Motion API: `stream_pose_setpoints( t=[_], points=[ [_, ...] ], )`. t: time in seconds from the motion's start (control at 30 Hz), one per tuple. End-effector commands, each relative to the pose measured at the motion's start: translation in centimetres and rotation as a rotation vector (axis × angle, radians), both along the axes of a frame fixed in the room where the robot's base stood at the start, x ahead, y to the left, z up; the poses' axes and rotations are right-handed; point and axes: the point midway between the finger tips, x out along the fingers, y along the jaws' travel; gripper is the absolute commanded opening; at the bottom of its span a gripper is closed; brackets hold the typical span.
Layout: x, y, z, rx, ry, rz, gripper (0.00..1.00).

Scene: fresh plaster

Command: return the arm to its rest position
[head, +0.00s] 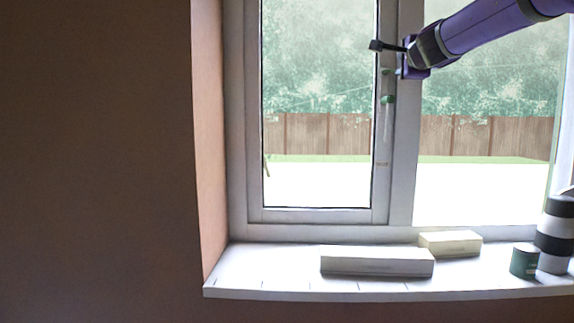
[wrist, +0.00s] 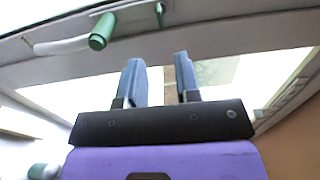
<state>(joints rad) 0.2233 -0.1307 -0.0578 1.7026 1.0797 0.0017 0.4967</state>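My arm (head: 490,22), purple with dark bands, reaches in from the upper right of the head view across the window. My gripper (wrist: 157,62) shows in the wrist view with its two grey-blue fingers apart and nothing between them. In the head view my gripper is small, close to the window's middle post, and its fingertips are hard to make out. A white window handle with a green part (head: 388,99) is on that post just below it. The green part also shows at the upper left of the wrist view (wrist: 102,31), apart from the fingers.
The window frame (head: 402,160) stands behind my gripper. On the white sill (head: 270,283) are a long pale box (head: 377,262), a smaller cream box (head: 450,244), a dark green tin (head: 524,261) and a black-and-white striped container (head: 554,240). The left of the sill is clear.

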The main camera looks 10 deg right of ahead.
Motion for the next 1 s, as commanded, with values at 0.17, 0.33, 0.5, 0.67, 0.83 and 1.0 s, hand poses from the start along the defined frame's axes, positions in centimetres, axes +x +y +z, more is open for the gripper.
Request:
stream_pose_setpoints(
  t=[0.17, 0.33, 0.5, 0.67, 0.83, 1.0],
  points=[
    [-1.8, 2.9, -1.6, -0.098, 0.075, 0.086, 0.31],
    [-7.1, 9.2, -7.2, -0.358, 0.276, 0.305, 0.31],
    [-14.1, 14.2, -14.5, -0.635, 0.492, 0.538, 0.31],
    [-21.3, 16.7, -21.7, -0.881, 0.69, 0.74, 0.31],
    [-28.6, 17.2, -28.6, -1.11, 0.887, 0.928, 0.31],
    [-33.3, 16.7, -32.9, -1.252, 1.021, 1.045, 0.31]
  ],
)
